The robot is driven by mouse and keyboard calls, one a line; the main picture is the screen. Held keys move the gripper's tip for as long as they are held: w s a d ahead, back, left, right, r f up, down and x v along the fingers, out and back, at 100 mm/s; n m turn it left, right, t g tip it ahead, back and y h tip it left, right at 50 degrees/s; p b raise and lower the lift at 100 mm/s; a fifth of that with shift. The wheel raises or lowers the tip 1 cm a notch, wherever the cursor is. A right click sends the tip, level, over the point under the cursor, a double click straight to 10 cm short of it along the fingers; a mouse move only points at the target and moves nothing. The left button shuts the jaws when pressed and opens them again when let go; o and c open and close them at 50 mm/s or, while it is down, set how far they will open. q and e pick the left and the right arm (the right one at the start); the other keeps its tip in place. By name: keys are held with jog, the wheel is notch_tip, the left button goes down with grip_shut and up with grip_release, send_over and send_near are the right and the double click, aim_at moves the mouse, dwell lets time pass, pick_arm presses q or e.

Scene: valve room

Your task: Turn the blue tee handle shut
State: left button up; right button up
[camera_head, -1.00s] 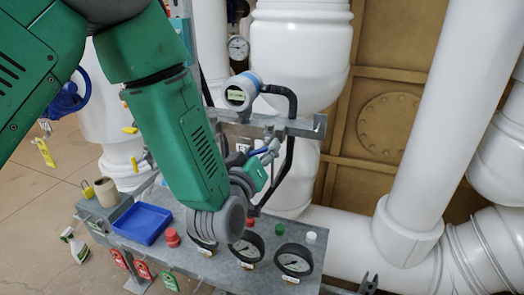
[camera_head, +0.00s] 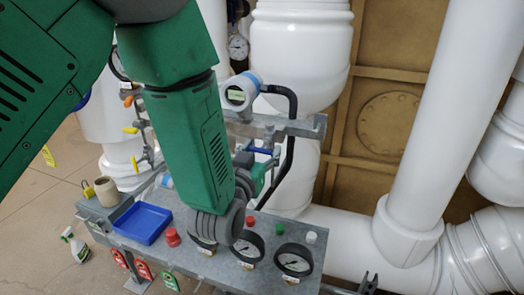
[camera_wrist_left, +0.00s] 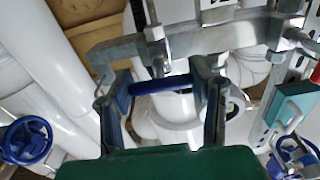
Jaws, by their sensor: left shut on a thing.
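The blue tee handle (camera_head: 262,150) is a short bar below the grey steel rail in the head view, and lies nearly level. In the left wrist view the blue bar (camera_wrist_left: 160,85) runs crosswise between my two fingers. My left gripper (camera_head: 264,158) is shut on it, with one finger at each end of the bar; it also shows in the left wrist view (camera_wrist_left: 164,80). My green left forearm hides part of the handle's surroundings in the head view. My right gripper does not show.
A grey bench (camera_head: 215,268) below carries gauges (camera_head: 294,260), a blue tray (camera_head: 143,223) and coloured buttons. The grey rail (camera_head: 300,127) and a black hose (camera_head: 292,125) are close to my gripper. A large white pipe (camera_head: 430,120) stands at right.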

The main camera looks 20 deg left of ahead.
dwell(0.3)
pick_arm(q)
jog(key=o, duration=1.2)
jog(key=shift+s, duration=0.25)
jog(key=s, duration=1.1)
jog(key=shift+s+a, duration=0.15)
jog(key=shift+s, duration=0.1)
jog(key=shift+f, duration=0.1)
